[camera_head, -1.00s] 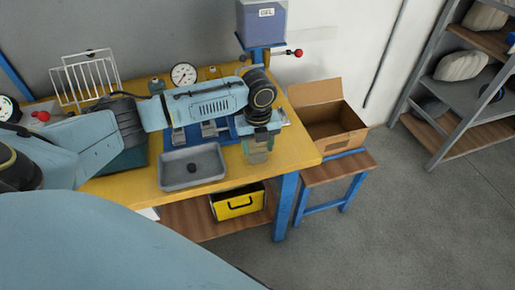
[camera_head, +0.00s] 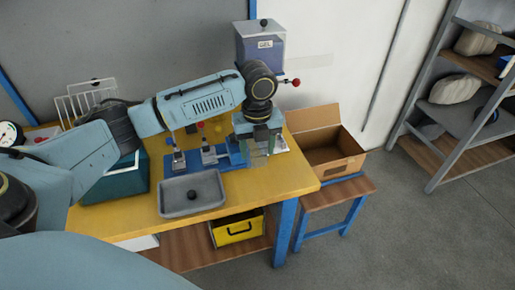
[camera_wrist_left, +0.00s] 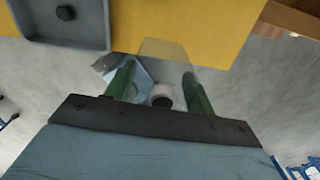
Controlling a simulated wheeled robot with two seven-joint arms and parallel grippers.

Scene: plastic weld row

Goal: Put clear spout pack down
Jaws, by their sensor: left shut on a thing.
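My left gripper (camera_head: 260,148) is over the right part of the yellow table (camera_head: 250,180), fingers pointing down. It also shows in the left wrist view (camera_wrist_left: 160,92), with its two green fingers shut on the clear spout pack (camera_wrist_left: 168,52). The pack is see-through, with a pale round spout between the fingers. In the head view the pack is faint and mostly hidden by the gripper, so I cannot tell whether it touches the table. My right gripper is not in view.
A grey tray (camera_head: 172,205) with a dark round knob lies on the table, left of the gripper. A blue fixture (camera_head: 207,160) stands behind the tray. A gel dispenser (camera_head: 272,45) is at the back. An open cardboard box (camera_head: 349,166) sits on a stool (camera_head: 350,192) at right.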

